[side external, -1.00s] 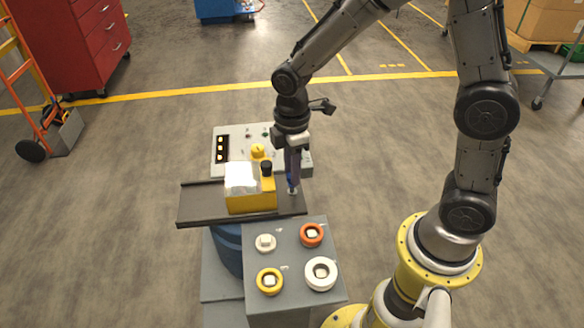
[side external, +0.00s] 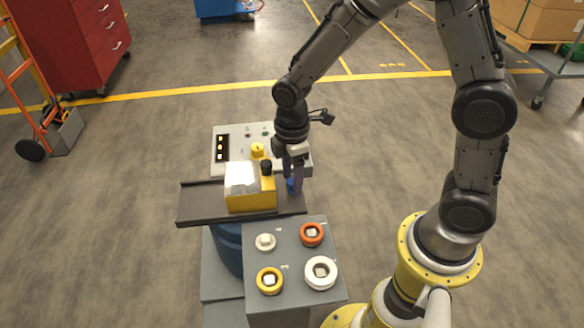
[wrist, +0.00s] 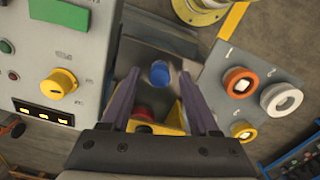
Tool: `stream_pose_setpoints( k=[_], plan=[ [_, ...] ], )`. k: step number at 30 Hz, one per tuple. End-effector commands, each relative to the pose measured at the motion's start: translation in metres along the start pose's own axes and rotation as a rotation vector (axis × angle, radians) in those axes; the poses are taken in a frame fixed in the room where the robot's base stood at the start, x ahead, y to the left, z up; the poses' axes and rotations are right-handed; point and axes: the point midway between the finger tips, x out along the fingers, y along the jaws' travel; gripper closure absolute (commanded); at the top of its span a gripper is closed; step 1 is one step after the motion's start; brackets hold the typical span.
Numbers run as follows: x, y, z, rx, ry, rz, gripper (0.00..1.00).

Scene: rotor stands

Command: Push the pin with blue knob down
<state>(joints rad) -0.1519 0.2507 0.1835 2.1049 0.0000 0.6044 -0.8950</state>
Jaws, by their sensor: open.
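The blue knob (wrist: 160,73) shows in the wrist view between the tips of my two fingers, with gaps on both sides. In the side view the blue knob (side external: 291,186) is a small patch, mostly hidden by my fingers, at the right end of the dark tray. My gripper (side external: 295,187) is open around or just above the knob; the exact height is hard to tell. It also spans the knob in the wrist view (wrist: 160,76). The pin's shaft is hidden.
A yellow box (side external: 250,200) with a clear cover and black knob stands close left on the dark tray (side external: 200,203). A grey control panel (side external: 235,134) lies behind. A grey block (side external: 290,250) with several ringed buttons stands in front.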

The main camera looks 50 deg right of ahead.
Motion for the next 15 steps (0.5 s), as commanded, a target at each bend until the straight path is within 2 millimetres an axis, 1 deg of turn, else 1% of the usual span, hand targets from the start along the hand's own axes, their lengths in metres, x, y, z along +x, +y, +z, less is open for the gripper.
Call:
stream_pose_setpoints(
  k=[5, 15],
  plan=[
    [-0.02, 0.001, -0.001, 0.0, 0.005, 0.006, 0.39],
    [-0.092, 0.001, -0.001, 0.0, 0.005, 0.006, 0.39]
  ],
)
